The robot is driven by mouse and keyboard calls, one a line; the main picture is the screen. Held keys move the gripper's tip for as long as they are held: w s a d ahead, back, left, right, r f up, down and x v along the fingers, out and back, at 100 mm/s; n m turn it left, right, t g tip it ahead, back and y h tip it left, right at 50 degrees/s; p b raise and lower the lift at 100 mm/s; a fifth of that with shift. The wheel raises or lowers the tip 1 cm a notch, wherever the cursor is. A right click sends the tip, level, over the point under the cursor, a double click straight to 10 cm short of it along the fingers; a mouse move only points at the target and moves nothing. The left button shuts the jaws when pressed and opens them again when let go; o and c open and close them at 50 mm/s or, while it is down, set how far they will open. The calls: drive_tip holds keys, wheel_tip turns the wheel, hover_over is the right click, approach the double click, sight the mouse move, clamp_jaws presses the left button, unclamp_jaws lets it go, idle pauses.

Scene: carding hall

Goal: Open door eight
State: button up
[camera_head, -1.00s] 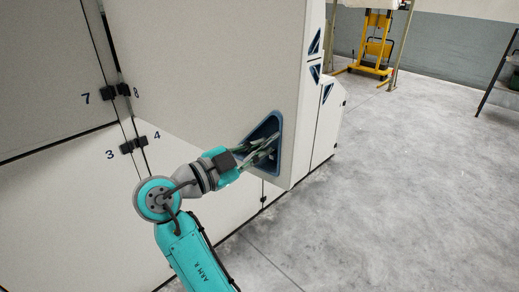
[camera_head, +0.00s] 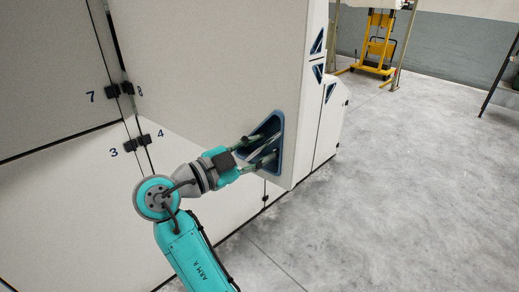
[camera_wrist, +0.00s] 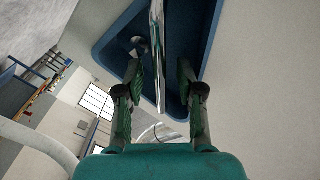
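Door eight (camera_head: 215,65) is the large pale upper panel, with its hinge side by the dark "8" at left. It stands swung out from the machine front, its lower edge slanting across the panel below. Near its free edge is a blue triangular recess (camera_head: 277,128) with a handle bar; in the wrist view the metallic bar (camera_wrist: 158,55) crosses the blue recess (camera_wrist: 117,32). My gripper (camera_head: 262,150) reaches into the recess. Its fingers are spread, one on each side of the bar, with visible gaps. The fingertips are partly hidden in the recess.
The lower panel marked 4 (camera_head: 190,200) lies beneath door eight. Dark hinges (camera_head: 119,89) stand at left. More panels with triangular handles (camera_head: 330,92) are to the right. A yellow lifter (camera_head: 378,45) stands far back. The grey floor (camera_head: 400,190) at right is clear.

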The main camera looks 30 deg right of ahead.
drive_tip(key=s+a, duration=0.2)
drive_tip(key=a, duration=0.9)
drive_tip(key=shift+a, duration=0.25)
drive_tip(key=shift+s, duration=0.1)
